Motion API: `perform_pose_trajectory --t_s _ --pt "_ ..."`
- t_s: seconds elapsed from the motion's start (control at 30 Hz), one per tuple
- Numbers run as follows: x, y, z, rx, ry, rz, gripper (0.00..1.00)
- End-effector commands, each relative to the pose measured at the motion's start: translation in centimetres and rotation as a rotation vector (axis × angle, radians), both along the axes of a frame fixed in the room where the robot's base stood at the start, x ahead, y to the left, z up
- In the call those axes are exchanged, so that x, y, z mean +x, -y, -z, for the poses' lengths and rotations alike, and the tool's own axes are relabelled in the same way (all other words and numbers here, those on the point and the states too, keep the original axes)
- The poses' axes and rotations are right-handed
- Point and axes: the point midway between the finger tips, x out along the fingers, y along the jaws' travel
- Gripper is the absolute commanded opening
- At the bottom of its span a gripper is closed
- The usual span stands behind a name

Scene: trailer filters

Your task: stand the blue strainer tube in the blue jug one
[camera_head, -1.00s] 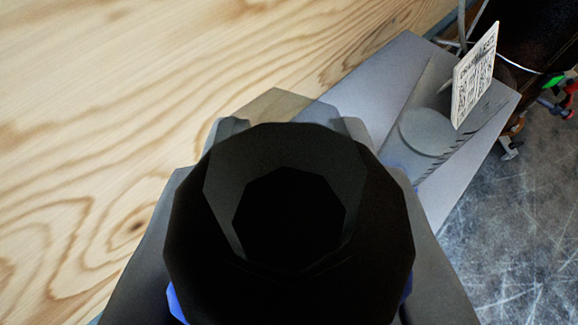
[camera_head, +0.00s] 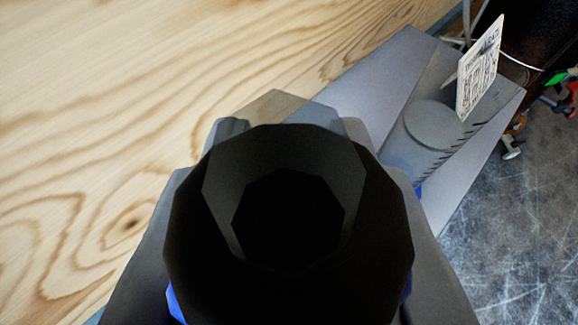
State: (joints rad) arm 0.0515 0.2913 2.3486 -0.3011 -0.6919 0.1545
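My gripper (camera_head: 288,125) fills the lower middle of the view, over the wooden surface. A black many-sided round part with a dark hollow centre covers most of it, and only grey edges show on both sides. I cannot tell whether the fingers are apart or hold something. Small blue patches (camera_head: 176,304) show beside the black part; I cannot tell what they belong to. A grey cylinder with a round top and dark slots (camera_head: 420,152) is to the right of my gripper, with a bit of blue (camera_head: 418,192) at its lower end. I cannot clearly identify the strainer tube or blue jug.
The wooden surface (camera_head: 100,120) is clear at the left. A grey panel (camera_head: 370,75) lies along its right side. A white card with a printed code (camera_head: 480,72) stands behind the cylinder. A scratched grey floor (camera_head: 510,250), cables and small coloured parts are at the right.

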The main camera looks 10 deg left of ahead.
Motion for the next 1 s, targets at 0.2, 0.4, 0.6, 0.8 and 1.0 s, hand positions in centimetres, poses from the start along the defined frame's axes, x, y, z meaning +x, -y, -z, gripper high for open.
perform_pose_trajectory --t_s 0.2,0.4,0.6,0.8,1.0 --pt "0.00 0.00 0.26 0.000 0.000 0.000 0.00" --pt "0.01 0.00 0.51 0.000 0.000 0.000 0.00" --pt "-0.01 0.00 0.61 0.000 0.000 0.000 0.41" --pt "-0.01 0.00 0.61 0.000 0.000 0.000 0.47" --pt "-0.27 0.05 0.47 0.000 0.000 0.000 0.47"
